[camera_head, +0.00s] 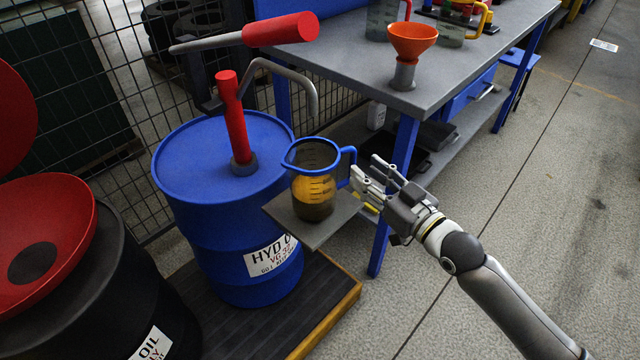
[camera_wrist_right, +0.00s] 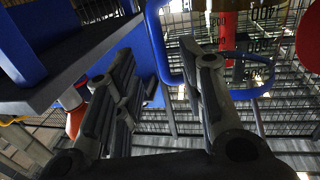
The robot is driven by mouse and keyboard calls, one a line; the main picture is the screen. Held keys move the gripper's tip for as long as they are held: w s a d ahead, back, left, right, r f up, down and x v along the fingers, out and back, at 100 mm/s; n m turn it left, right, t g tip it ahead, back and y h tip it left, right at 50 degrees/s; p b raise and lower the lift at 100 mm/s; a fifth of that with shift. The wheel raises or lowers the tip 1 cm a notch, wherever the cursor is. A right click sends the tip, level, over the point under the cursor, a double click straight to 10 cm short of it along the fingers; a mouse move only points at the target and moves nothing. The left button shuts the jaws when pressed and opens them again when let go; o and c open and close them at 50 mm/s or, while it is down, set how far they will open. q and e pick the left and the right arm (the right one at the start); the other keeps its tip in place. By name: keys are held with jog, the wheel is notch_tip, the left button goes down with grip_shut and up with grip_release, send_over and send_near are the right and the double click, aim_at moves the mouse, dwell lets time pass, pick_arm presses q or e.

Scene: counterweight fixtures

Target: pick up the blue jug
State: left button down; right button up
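The jug (camera_head: 314,188) is clear with a blue rim and blue handle, and holds amber liquid that is darker at the bottom. It stands upright on a small grey shelf (camera_head: 290,225) in front of the blue drum. My right gripper (camera_head: 366,168) is beside the handle, to the right of the jug. In the right wrist view the gripper (camera_wrist_right: 158,55) has its fingers apart, with the blue handle (camera_wrist_right: 262,90) close to the right finger. I cannot tell whether the handle lies between the fingers or touches one. My left gripper is not in view.
A blue drum (camera_head: 215,175) with a red-handled pump stands behind the jug. A dark drum with a red funnel (camera_head: 45,240) is at left. A grey-topped workbench (camera_head: 440,85) holds an orange funnel (camera_head: 412,40). Floor at lower right is clear apart from my arm.

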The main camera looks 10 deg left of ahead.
aim_at(355, 162)
jog(key=shift+x, duration=2.7)
jog(key=shift+r, duration=0.15)
grip_shut()
jog(key=shift+r, duration=0.1)
